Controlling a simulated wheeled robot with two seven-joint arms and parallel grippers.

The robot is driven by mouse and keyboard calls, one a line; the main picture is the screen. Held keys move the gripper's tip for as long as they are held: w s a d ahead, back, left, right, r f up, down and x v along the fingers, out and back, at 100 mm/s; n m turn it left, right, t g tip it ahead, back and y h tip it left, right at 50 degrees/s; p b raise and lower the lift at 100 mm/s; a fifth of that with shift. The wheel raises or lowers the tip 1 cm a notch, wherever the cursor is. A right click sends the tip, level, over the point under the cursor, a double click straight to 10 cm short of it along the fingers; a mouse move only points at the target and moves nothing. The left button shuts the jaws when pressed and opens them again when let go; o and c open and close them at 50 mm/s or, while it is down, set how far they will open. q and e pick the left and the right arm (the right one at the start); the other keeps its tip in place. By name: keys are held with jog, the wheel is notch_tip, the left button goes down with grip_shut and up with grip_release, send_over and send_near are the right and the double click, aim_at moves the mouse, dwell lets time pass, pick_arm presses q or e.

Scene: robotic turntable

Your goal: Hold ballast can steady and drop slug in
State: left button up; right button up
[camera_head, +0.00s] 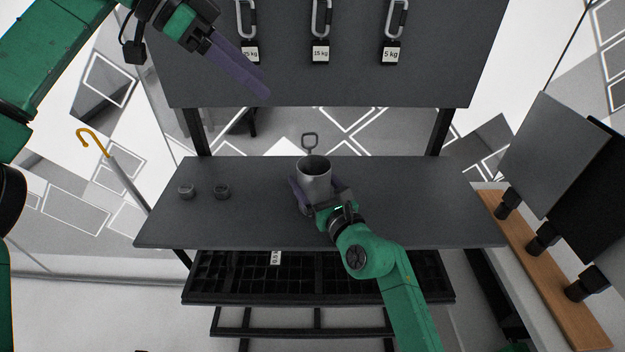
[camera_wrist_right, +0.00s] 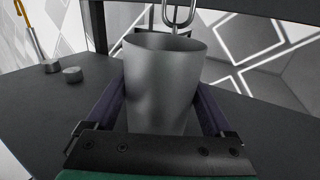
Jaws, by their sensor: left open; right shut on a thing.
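The ballast can (camera_head: 314,176) is a grey open-topped cup standing upright on the dark table, with a loop handle or hook showing behind it. My right gripper (camera_head: 318,194) is shut around its sides; the right wrist view shows a finger on each side of the can (camera_wrist_right: 163,85). Two small dark slugs (camera_head: 186,191) (camera_head: 222,191) stand on the table to the left; they also show in the right wrist view (camera_wrist_right: 72,74). My left gripper (camera_head: 245,75) is open and empty, raised at the upper left, away from the slugs and can. The can's inside bottom is hidden.
A dark back panel (camera_head: 325,85) carries several hooks with weight labels. The table (camera_head: 420,215) is clear right of the can. A black slotted rack (camera_head: 230,285) is below its front edge. Dark panels stand on a wooden shelf (camera_head: 545,265) at right; a yellow-hooked cane (camera_head: 95,140) leans at left.

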jog(key=o, duration=1.2)
jog(key=shift+c, duration=0.2)
jog(key=v, duration=1.2)
jog(key=shift+s, duration=0.1)
